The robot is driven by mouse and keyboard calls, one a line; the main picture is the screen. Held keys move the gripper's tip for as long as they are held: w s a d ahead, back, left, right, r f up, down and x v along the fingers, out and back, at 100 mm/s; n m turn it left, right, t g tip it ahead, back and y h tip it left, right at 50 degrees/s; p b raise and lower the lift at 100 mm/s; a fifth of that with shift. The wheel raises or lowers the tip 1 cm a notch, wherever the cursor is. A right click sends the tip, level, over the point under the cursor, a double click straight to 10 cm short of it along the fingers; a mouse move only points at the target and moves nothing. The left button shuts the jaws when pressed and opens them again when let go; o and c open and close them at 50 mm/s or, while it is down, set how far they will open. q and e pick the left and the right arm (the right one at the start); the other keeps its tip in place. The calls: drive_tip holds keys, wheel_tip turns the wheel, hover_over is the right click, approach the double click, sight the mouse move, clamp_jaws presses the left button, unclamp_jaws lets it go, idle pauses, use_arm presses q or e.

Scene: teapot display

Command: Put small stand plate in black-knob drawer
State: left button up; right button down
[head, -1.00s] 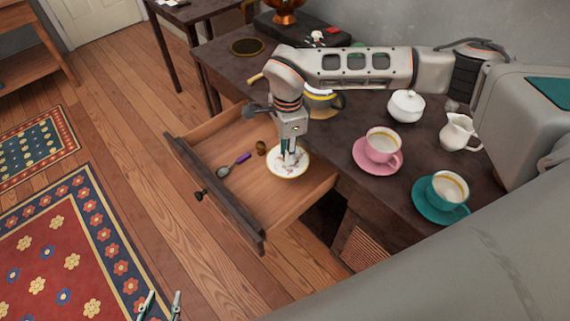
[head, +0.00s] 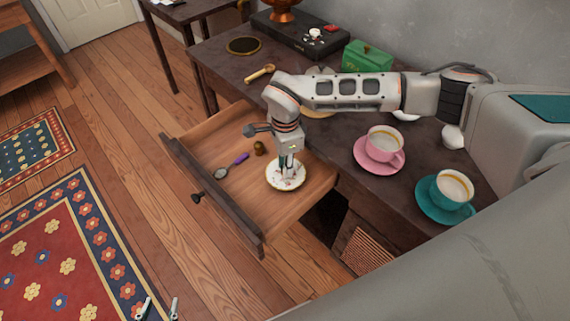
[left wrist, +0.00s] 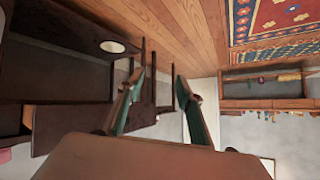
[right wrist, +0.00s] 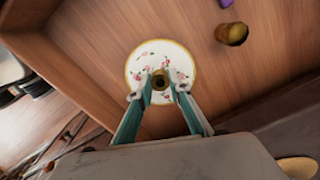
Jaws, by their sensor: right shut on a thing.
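The small stand plate (head: 273,176) is white with pink flowers and a gold rim. My right gripper (head: 287,176) points down and is shut on the brass piece at its middle, clear in the right wrist view (right wrist: 146,55). The plate is inside the pulled-out wooden drawer (head: 245,200), over its floor; I cannot tell if it touches. The black knob (head: 198,197) is on the drawer's front. My left gripper (head: 158,308) is open and empty, away from the drawer at the head view's bottom edge; its spread fingers fill the left wrist view's middle (left wrist: 160,95).
The drawer also holds a purple-handled spoon-like item (head: 241,158) and a small brass item (head: 258,149). On the table stand a pink cup (head: 384,141), a teal cup (head: 451,187), a green box (head: 367,56) and a black box (head: 300,38). The drawer's near part is bare.

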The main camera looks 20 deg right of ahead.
drive_tip(key=c, duration=1.8)
unclamp_jaws()
drive_tip(key=shift+f, duration=0.15)
drive_tip(key=shift+c, duration=0.2)
drive_tip(key=shift+r, duration=0.5)
wheel_tip(320, 180, up, 11)
drive_tip(key=p, duration=0.2)
drive_tip(key=shift+r, duration=0.2)
